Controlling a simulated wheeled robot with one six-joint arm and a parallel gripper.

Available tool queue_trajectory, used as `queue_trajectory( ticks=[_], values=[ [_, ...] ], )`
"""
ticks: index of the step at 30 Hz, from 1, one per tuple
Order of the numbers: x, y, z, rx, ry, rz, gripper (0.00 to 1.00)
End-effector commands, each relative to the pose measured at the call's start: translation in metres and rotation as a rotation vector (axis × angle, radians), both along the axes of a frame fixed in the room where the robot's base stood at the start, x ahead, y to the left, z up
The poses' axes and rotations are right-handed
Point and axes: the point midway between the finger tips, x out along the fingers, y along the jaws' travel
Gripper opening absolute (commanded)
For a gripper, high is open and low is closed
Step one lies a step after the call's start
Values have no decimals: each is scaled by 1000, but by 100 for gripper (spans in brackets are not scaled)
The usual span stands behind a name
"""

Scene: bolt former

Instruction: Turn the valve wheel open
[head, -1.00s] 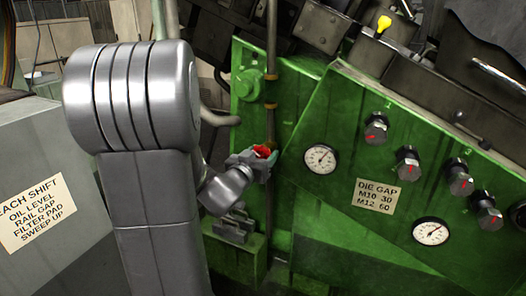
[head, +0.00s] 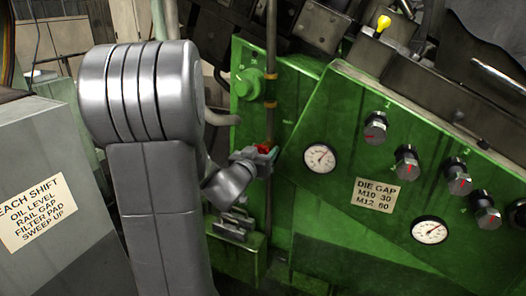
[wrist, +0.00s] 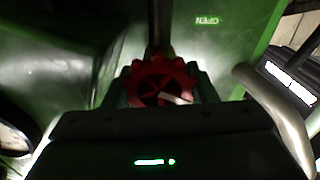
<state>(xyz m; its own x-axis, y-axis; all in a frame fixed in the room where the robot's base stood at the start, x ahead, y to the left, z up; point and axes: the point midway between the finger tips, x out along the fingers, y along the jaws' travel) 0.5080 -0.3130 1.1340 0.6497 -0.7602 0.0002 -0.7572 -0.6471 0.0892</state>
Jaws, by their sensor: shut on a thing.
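The red valve wheel (wrist: 160,82) has a notched rim and sits on a vertical pipe against the green machine panel. A pale pointer or mark shows on its face in the wrist view. In the head view only a small red part of the wheel (head: 264,148) shows. My gripper (head: 267,156) is shut on the wheel, with a finger at either side of its rim in the wrist view. The lower part of the wheel is hidden behind my gripper's body. The word OPEN (wrist: 207,21) shows reversed on the panel, above and right of the wheel.
The sloped green panel right of the wheel carries a gauge (head: 319,158), a second gauge (head: 429,230), several black knobs and a DIE GAP label (head: 375,195). A grey cabinet (head: 30,150) stands at the left. A grey curved pipe (wrist: 275,110) runs close by at right.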

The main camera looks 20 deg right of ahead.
Motion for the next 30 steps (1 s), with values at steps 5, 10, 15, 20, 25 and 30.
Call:
queue_trajectory(
  ticks=[5,10,15,20,25,30],
  values=[
    [0,0,1,-55,67,1,29],
    [0,1,2,-141,169,0,29],
    [1,1,2,-245,291,0,29],
    [1,1,1,-343,406,1,29],
    [2,2,0,-439,518,1,29],
    [2,2,-1,-519,611,1,29]
  ],
)
